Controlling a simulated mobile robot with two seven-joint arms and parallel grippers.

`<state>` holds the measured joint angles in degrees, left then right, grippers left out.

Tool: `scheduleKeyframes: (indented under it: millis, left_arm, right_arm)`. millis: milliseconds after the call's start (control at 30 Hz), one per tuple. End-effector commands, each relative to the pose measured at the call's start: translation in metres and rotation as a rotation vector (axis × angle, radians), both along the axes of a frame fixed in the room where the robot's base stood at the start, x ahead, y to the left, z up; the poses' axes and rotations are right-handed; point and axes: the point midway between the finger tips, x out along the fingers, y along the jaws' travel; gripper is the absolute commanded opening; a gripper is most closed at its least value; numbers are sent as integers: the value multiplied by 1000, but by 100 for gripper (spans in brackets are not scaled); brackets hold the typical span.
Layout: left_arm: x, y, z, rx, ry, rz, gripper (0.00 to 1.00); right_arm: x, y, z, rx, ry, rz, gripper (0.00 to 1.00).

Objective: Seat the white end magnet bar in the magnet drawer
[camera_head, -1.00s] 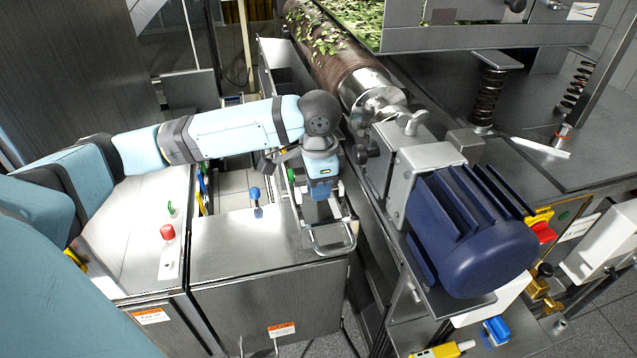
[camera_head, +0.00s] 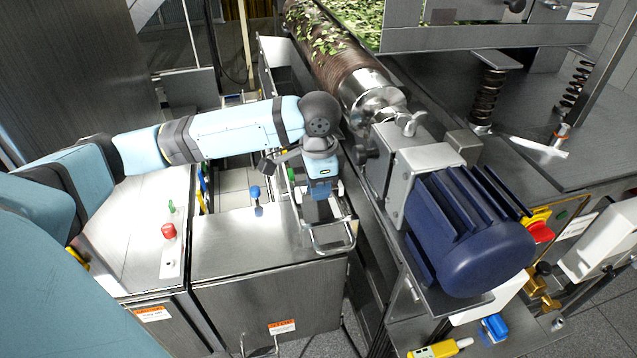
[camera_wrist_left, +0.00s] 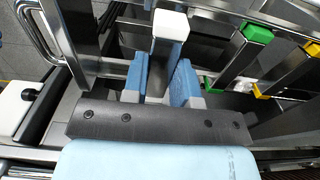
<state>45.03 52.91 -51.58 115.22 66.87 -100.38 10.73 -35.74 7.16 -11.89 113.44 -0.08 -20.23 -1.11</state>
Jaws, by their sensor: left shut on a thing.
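The white end magnet bar (camera_wrist_left: 171,26) shows in the left wrist view as a dark steel bar with a white block on its end. It stands between the two blue fingers of my left gripper (camera_wrist_left: 161,82), which is shut on it. In the head view my left gripper (camera_head: 321,206) points down at the magnet drawer, whose wire handle (camera_head: 332,240) shows at the front. The bar's lower part and its contact with the drawer are hidden. My right gripper is not in view.
In the left wrist view, bars with green ends (camera_wrist_left: 258,33) and yellow ends (camera_wrist_left: 262,91) lie to the right. A blue motor (camera_head: 470,235) and grey housing stand close right of my left gripper. The steel cabinet top (camera_head: 235,245) to its left is mostly clear.

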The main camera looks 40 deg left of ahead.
Motion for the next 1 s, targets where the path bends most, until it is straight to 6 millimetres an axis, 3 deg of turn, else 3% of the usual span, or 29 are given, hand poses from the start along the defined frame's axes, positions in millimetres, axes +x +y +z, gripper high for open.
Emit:
scheduleKeyframes:
  millis: [933,967,1000]
  left_arm:
    - [0,0,-18,0,-1,1,0]
    - [1,0,-18,-1,-2,1,31]
    - [0,0,-18,-1,-2,1,40]
  right_arm:
    - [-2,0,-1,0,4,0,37]
    - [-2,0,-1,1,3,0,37]
    - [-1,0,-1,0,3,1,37]
